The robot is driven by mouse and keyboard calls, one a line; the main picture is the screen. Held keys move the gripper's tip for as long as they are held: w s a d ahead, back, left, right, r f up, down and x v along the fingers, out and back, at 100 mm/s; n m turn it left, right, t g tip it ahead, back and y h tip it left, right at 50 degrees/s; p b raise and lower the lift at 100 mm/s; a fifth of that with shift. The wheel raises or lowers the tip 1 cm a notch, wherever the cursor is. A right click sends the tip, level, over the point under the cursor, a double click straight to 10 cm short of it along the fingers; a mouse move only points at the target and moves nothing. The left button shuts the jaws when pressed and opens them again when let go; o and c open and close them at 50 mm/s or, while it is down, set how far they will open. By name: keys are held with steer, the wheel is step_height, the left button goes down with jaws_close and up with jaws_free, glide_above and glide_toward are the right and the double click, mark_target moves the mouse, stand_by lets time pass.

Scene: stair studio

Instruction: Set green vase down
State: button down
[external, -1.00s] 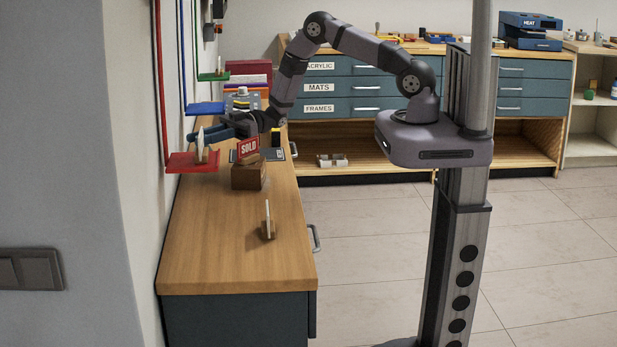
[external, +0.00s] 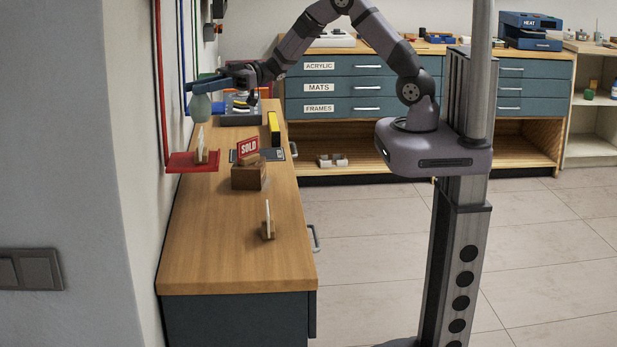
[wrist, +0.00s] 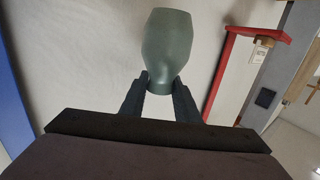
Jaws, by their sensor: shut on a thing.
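The green vase (external: 200,108) is grey-green and is held in the air close to the wall. In the external view it hangs below my gripper (external: 200,84), above the red shelf (external: 180,167). The wrist view also shows the vase (wrist: 167,48), with the fingers of my gripper (wrist: 162,82) on both sides of its narrow end. My gripper is shut on it. The red shelf also shows at the right of the wrist view (wrist: 226,70), apart from the vase. Part of a blue shelf (wrist: 14,120) shows at the left edge there.
A small pale card in a wooden stand (external: 201,148) is on the red shelf. The wooden counter (external: 215,250) holds a red SOLD sign (external: 248,148) on a wooden block (external: 247,177) and another card stand (external: 267,224). The counter's front is mostly clear.

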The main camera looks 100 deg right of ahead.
steer(key=shift+r, duration=0.6)
